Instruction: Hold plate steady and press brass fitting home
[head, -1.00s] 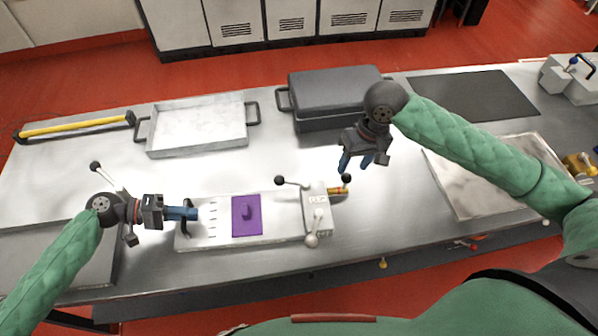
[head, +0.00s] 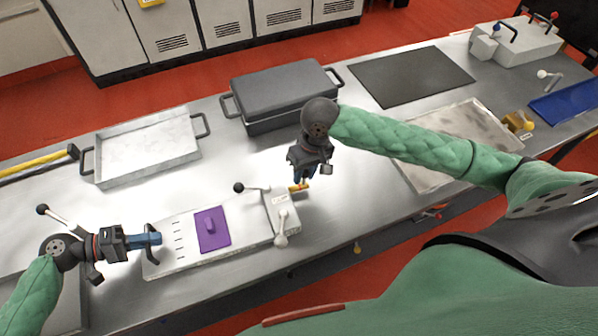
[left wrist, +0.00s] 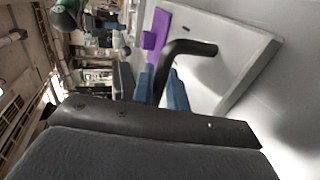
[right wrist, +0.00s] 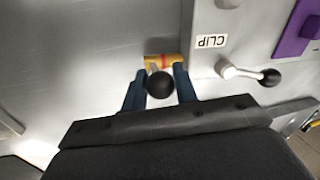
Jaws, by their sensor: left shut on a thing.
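The pale plate (head: 185,261) lies on the steel bench with a purple block (head: 212,230) on top. My left gripper (head: 157,239) is shut on the black bar handle (left wrist: 195,47) at the plate's left end. The brass fitting (head: 298,188), with a red band, sticks out of the right side of the grey clip block (head: 279,213). It also shows in the right wrist view (right wrist: 154,62). My right gripper (right wrist: 160,88) is open, with its fingers either side of a black ball knob (right wrist: 160,85) that partly covers the fitting. Contact with the fitting cannot be told.
A white tray (head: 150,173) and a dark lidded box (head: 285,90) sit behind. A dark mat (head: 410,75) and a pale slab (head: 440,135) lie to the right. Bare steel surrounds the plate's front.

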